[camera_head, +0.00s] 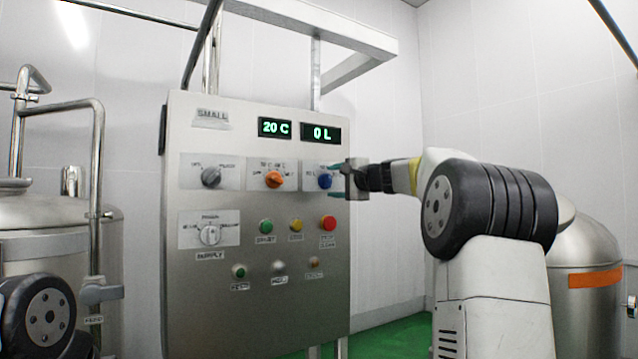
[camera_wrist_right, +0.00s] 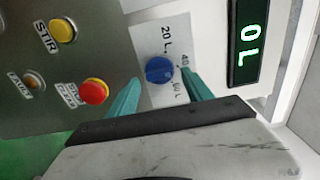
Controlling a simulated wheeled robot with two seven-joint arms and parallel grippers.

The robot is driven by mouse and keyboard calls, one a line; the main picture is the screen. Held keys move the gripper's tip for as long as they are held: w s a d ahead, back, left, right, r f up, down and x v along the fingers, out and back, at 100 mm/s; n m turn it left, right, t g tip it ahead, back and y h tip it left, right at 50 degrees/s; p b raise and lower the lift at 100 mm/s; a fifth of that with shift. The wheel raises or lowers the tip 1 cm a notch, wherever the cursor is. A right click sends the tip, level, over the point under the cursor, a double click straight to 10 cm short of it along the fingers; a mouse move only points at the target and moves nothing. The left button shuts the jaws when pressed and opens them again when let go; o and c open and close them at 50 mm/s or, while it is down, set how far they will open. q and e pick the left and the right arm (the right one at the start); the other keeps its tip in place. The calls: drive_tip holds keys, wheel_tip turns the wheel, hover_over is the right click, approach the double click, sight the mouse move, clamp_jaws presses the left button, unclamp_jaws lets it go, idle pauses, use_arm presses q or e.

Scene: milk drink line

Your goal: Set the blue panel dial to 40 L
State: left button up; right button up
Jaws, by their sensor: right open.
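The blue dial (camera_head: 325,180) sits at the right of the upper knob row on the steel control panel (camera_head: 260,330). The display above it (camera_head: 321,132) reads 0 L. In the right wrist view the blue dial (camera_wrist_right: 159,70) lies between and just beyond my teal fingertips, on a white plate marked 20 L and 40. My right gripper (camera_head: 336,180) is open around the dial's front, coming from the right; it also shows in the wrist view (camera_wrist_right: 156,88). I cannot tell whether the fingers touch the dial. My left gripper is not in view.
An orange dial (camera_head: 274,180) under a 20 C display (camera_head: 275,128) is left of the blue dial. A red button (camera_head: 328,223), a yellow button (camera_head: 296,225) and a green button (camera_head: 266,227) sit below. Steel tanks stand either side of the panel.

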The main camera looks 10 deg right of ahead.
drive_tip(key=v, duration=0.6)
drive_tip(key=shift+s, duration=0.2)
drive_tip(key=s+a+f+n+g, duration=0.4)
drive_tip(key=s+a+f+n, duration=0.1)
drive_tip(key=s+a+f, duration=0.35)
drive_tip(key=s+a+f+n+g+h, duration=0.1)
drive_tip(key=s+f+n+g+h, duration=0.1)
drive_tip(key=s+f, duration=1.1)
drive_tip(key=s+a+f+n+g+h, duration=0.1)
drive_tip(key=s+f+n+g, duration=0.3)
drive_tip(key=s+f, duration=0.9)
drive_tip(key=s+n+h, duration=0.1)
drive_tip(key=s+n, duration=0.2)
drive_tip(key=shift+f+n+g, duration=0.3)
drive_tip(key=shift+f+g, duration=0.05)
drive_tip(key=shift+g, duration=0.05)
drive_tip(key=shift+a, duration=0.2)
